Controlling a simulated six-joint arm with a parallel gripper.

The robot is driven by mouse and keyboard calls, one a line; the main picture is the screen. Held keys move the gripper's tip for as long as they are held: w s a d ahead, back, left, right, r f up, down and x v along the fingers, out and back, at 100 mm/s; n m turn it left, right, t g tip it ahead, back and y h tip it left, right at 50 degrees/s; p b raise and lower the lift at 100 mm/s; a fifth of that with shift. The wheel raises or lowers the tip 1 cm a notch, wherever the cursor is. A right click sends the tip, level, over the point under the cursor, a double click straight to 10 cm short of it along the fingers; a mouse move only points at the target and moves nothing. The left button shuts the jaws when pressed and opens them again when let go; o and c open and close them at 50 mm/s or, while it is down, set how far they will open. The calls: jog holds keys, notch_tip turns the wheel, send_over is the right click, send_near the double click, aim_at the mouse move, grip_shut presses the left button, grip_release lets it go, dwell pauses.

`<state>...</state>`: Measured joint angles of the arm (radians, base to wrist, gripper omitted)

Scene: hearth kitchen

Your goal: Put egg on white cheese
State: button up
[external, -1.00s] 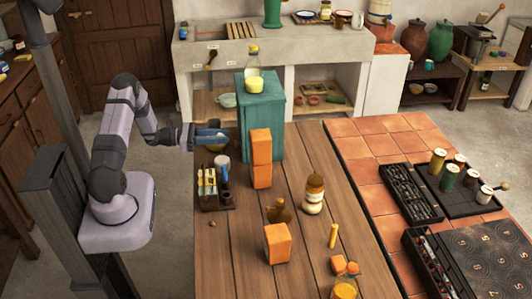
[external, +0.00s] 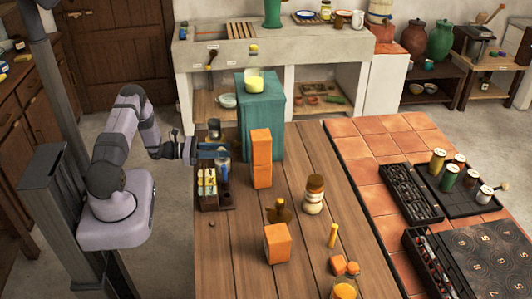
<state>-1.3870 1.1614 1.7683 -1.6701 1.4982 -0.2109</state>
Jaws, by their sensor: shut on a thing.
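My gripper (external: 217,151) is at the left edge of the wooden table, just above the far end of a small dark tray (external: 216,208). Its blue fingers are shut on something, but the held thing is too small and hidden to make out. The tray holds pale yellow and white pieces (external: 207,183) and a small blue item (external: 224,172). I cannot tell which piece, if any, is the white cheese. I cannot clearly pick out an egg.
A jar (external: 313,194), a brown flask (external: 279,211) and another orange block (external: 277,243) stand further right and nearer.

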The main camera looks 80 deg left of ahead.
jog(key=shift+f, duration=0.15)
jog(key=o, duration=0.7)
jog(key=shift+o, duration=0.2)
jog(key=shift+r, duration=0.25)
jog(key=shift+s+a+f, duration=0.1)
jog(key=shift+s, duration=0.2)
jog(key=s+b, duration=0.3)
jog(key=s, duration=0.8)
jog(key=shift+s+a+r, duration=0.2)
jog(key=shift+a+r, duration=0.1)
jog(key=shift+r, duration=0.05)
